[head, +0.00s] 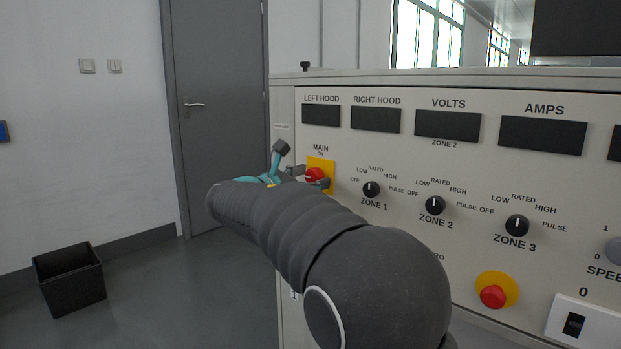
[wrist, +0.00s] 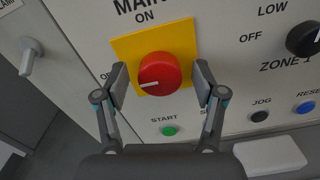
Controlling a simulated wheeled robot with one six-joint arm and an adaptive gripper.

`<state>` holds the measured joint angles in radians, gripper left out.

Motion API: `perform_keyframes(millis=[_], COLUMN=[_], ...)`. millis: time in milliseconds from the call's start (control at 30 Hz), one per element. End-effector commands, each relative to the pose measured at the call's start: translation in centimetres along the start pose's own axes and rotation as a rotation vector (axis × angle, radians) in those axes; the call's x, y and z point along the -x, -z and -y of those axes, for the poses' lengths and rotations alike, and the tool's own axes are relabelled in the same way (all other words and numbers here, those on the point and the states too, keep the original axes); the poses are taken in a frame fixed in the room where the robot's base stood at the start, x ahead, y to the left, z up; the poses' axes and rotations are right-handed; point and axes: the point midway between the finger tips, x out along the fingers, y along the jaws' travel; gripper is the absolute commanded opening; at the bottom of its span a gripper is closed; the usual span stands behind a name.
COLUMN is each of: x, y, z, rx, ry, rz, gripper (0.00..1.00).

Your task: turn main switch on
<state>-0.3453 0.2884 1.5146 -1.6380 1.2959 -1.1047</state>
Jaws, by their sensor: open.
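The main switch (head: 315,175) is a red round knob on a yellow square plate (head: 328,163), under the words MAIN and ON on the panel. In the wrist view the red knob (wrist: 165,74) has a white mark pointing to the left, toward the partly hidden OFF label. My gripper (wrist: 160,83) is open, with one finger on each side of the knob. Gaps show between the fingers and the knob. In the head view my gripper (head: 300,172) is at the panel and my arm hides part of it.
Zone dials (head: 371,189) stand right of the main switch. A green start button (wrist: 169,131) and a blue button (wrist: 305,107) sit below. A red emergency button (head: 493,296) is lower right. A black bin (head: 70,280) stands on open floor at left.

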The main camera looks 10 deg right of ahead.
Motion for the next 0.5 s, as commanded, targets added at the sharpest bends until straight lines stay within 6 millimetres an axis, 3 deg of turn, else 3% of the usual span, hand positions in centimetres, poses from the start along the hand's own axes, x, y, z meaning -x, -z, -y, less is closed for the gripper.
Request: perform_keyframes(millis=[233, 467, 500], x=[-0.04, -0.02, -0.03], y=[0.01, 0.02, 0.02], z=[-0.01, 0.0, 0.0], rx=[0.0, 0.0, 0.0], ry=[0.0, 0.0, 0.0], rz=[0.0, 0.0, 0.0], gripper=[0.67, 0.1, 0.1])
